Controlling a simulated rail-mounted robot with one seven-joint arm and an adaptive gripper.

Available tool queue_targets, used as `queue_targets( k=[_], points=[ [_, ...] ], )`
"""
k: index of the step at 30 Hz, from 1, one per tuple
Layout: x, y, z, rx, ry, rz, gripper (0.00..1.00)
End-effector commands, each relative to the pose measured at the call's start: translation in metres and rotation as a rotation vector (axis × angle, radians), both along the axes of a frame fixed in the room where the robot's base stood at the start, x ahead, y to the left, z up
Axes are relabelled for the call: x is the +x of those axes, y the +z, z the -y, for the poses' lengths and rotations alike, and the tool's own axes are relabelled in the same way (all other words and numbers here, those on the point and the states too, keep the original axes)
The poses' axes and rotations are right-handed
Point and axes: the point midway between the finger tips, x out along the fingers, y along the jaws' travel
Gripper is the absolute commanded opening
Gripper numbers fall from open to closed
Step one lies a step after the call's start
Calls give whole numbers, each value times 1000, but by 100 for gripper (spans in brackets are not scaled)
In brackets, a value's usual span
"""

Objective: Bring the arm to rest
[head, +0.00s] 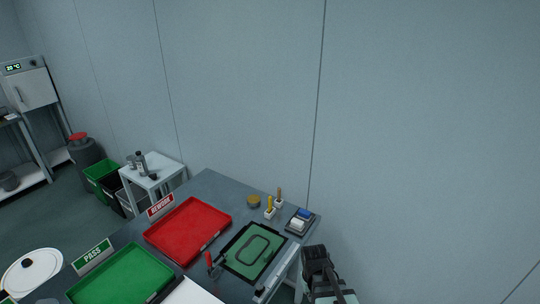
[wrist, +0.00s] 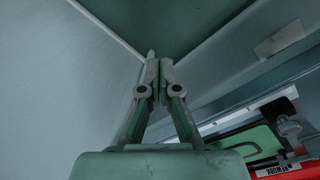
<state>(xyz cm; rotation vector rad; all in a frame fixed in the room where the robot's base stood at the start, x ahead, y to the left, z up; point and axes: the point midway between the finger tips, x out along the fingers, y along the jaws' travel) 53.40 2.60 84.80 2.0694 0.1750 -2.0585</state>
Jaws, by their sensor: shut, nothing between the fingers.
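My gripper (head: 318,262) shows at the bottom of the head view, just right of the table's right edge and apart from the things on the table. In the wrist view my gripper (wrist: 158,68) has its two fingers together with nothing between them. It points down past the table edge, towards the floor and the wall. The fingertips are partly hidden by my arm in the head view.
The grey table (head: 212,184) holds a red REWORK tray (head: 188,228), a green PASS tray (head: 122,278), a panel fixture (head: 252,250) with a green panel, a red-handled tool (head: 210,262), and small holders (head: 270,211). The wall (head: 420,130) stands close behind.

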Motion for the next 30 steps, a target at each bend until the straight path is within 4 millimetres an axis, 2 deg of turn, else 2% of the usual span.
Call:
queue_targets(
  k=[1,5,11,17,20,24,30],
  points=[
    [-10,-3,10,19,-67,-1,0],
    [-25,-8,27,68,-232,-1,0],
    [-54,-60,27,62,-246,-75,0],
    [-98,-117,26,50,-246,-173,0],
    [-129,-153,26,41,-247,-238,0],
    [-180,-204,26,29,-248,-340,0],
    [-254,-261,26,12,-251,-478,0]
  ],
)
